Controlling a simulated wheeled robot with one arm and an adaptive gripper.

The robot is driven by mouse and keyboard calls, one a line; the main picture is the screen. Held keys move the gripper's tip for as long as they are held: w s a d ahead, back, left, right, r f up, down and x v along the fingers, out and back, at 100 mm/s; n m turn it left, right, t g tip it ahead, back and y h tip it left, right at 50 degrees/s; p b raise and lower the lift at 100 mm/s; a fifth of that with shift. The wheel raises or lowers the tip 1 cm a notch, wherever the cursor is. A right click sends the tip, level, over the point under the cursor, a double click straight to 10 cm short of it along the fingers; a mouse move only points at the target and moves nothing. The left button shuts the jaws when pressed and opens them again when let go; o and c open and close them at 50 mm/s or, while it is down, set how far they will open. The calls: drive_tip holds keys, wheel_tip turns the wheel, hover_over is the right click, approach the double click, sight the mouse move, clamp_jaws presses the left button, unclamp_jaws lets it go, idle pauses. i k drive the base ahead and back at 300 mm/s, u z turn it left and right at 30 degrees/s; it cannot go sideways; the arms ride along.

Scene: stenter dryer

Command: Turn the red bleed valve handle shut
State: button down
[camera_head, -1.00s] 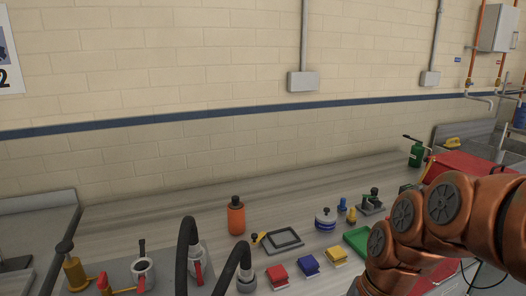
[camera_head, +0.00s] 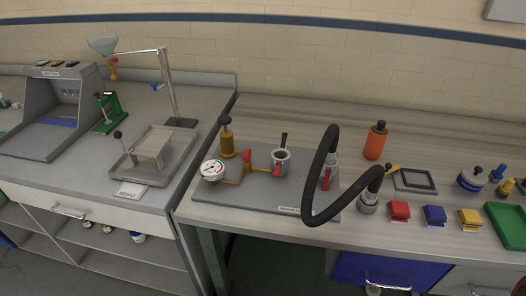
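A grey plate (camera_head: 254,190) on the bench carries a small pipe assembly. A red handle (camera_head: 247,156) stands up on the brass pipe between a round white gauge (camera_head: 213,170) and a metal cup (camera_head: 281,158). It looks like the bleed valve handle, but its exact setting is too small to tell. Another red part (camera_head: 277,170) sits at the cup's front, and a red lever (camera_head: 326,179) is by the black hose. A brass cylinder with a dark knob (camera_head: 227,142) stands behind the gauge. My gripper is not in view.
A thick black hose (camera_head: 322,160) arches up right of the cup. An orange bottle (camera_head: 375,142) and red, blue and yellow blocks (camera_head: 434,215) stand farther right. A tray with a press-like fixture (camera_head: 152,155) is on the left bench. Bench behind the plate is clear.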

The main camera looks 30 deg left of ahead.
sight(245, 157)
drive_tip(key=u, duration=1.65)
drive_tip(key=k, duration=0.5)
drive_tip(key=z, duration=0.9)
drive_tip(key=i, duration=0.7)
drive_tip(key=u, duration=2.4)
